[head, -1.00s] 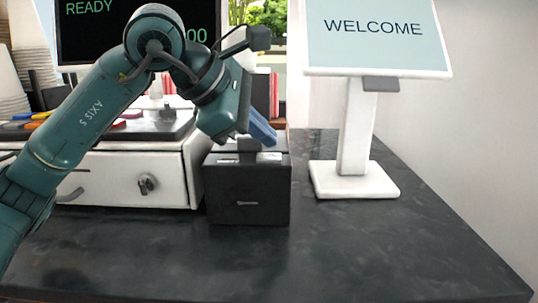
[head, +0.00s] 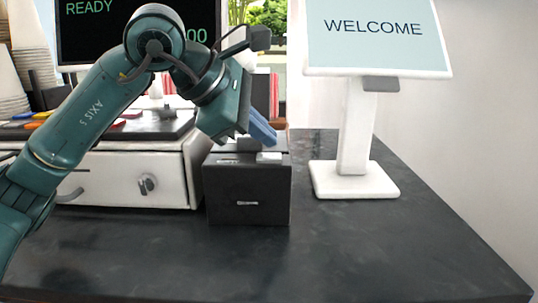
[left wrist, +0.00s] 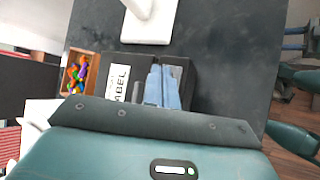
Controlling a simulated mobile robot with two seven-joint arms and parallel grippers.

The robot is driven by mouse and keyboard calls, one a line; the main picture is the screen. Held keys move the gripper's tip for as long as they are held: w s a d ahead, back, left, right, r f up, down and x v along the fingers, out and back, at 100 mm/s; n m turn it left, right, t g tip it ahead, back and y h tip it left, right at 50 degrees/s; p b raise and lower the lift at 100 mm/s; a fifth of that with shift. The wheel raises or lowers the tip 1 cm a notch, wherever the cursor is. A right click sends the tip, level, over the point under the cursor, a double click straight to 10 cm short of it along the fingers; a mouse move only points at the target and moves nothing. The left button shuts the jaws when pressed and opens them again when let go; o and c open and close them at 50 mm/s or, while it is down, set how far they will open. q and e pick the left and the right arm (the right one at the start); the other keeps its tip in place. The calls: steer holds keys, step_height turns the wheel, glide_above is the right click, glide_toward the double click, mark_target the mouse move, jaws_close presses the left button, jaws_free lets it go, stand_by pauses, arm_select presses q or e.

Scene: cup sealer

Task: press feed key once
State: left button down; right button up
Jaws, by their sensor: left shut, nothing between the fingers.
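The black label printer (head: 247,193) stands on the dark counter, with a white label strip on its top. In the left wrist view, the printer (left wrist: 180,66) shows a white label (left wrist: 120,78) printed "LABEL". My left gripper (head: 264,130) is over the printer's top, pointing down and to the right, its blue fingers shut and empty. The fingers also show in the left wrist view (left wrist: 162,87), over the printer's dark top. I cannot make out the feed key. I cannot tell whether the fingertips touch the printer. My right gripper is not in view.
A white drawer unit (head: 130,185) with a keyed lock stands left of the printer. A white "WELCOME" screen stand (head: 355,180) is to its right. A wooden tray of colourful items (left wrist: 78,74) lies beside the printer. The front counter (head: 300,260) is clear.

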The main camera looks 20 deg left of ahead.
mark_target(262, 157)
arm_select(q)
steer(key=shift+f, duration=0.1)
steer(key=shift+f+b, duration=0.35)
steer(key=shift+f+b, duration=0.4)
steer(key=shift+f, duration=0.05)
stand_by(0.6)
steer(key=shift+r, duration=0.1)
steer(key=shift+r+p, duration=0.7)
steer(key=shift+r, duration=0.05)
steer(key=shift+r, duration=0.1)
step_height(262, 157, up, 5)
steer(key=p, duration=0.4)
stand_by(0.7)
